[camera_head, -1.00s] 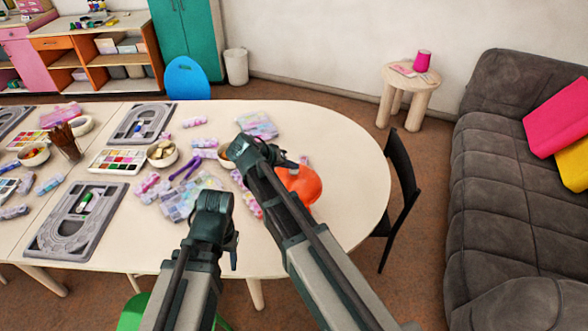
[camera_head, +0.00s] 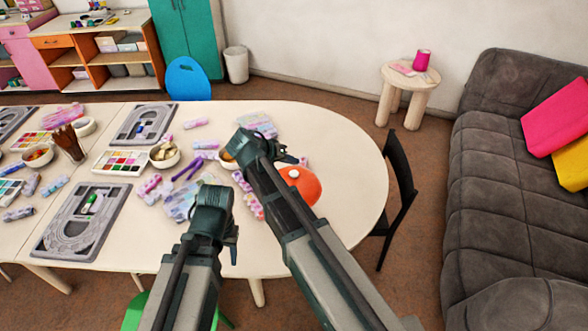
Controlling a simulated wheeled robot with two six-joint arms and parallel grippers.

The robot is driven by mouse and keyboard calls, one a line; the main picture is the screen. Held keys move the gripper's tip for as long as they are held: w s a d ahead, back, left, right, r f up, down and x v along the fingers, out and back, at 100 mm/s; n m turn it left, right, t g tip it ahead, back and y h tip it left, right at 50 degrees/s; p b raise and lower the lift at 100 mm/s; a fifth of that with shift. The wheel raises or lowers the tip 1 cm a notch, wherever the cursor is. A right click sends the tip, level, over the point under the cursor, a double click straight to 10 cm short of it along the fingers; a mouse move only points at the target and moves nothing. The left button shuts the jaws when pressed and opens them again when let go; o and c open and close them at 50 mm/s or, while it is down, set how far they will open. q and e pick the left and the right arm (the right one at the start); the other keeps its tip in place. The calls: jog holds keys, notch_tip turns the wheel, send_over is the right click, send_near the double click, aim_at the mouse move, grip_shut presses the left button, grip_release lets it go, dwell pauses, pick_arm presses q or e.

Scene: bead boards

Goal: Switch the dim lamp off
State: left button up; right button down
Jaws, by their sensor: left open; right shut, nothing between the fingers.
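An orange-red dome (camera_head: 304,191) with a pale round button on top stands on the table's right part; it looks like the lamp. My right forearm covers its left side. I cannot tell whether it glows. My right gripper (camera_head: 290,157) is shut and empty, just beyond the dome on its far side, apart from it in the picture. My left gripper (camera_head: 234,243) is open and empty, at the table's front, to the left of my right arm and nearer to me than the dome.
The pale table (camera_head: 345,160) is clear right of the dome. Bead boxes (camera_head: 182,204), a bowl (camera_head: 164,155) and grey bead boards (camera_head: 50,235) lie to the left. A black chair (camera_head: 402,175) stands at the right edge, with a grey sofa (camera_head: 490,190) beyond.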

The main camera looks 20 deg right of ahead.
aim_at(291, 176)
pick_arm(q)
notch_tip(291, 176, up, 4)
jog(key=p, duration=0.3)
pick_arm(e)
notch_tip(291, 176, up, 4)
jog(key=shift+f, duration=0.1)
pick_arm(q)
notch_tip(291, 176, down, 5)
jog(key=b, duration=0.5)
jog(key=shift+f, duration=0.1)
pick_arm(e)
jog(key=s+a+f+n+g+y, duration=0.2)
jog(key=s+a+f, duration=0.3)
jog(key=s, duration=0.6)
jog(key=s+a+f+n+g+y, duration=0.2)
jog(key=s+a+f+n+y, duration=0.3)
jog(key=s, duration=0.7)
jog(key=shift+s+a+f+n, duration=0.15)
jog(key=shift+a+f+n, duration=0.15)
jog(key=shift+a+f, duration=0.65)
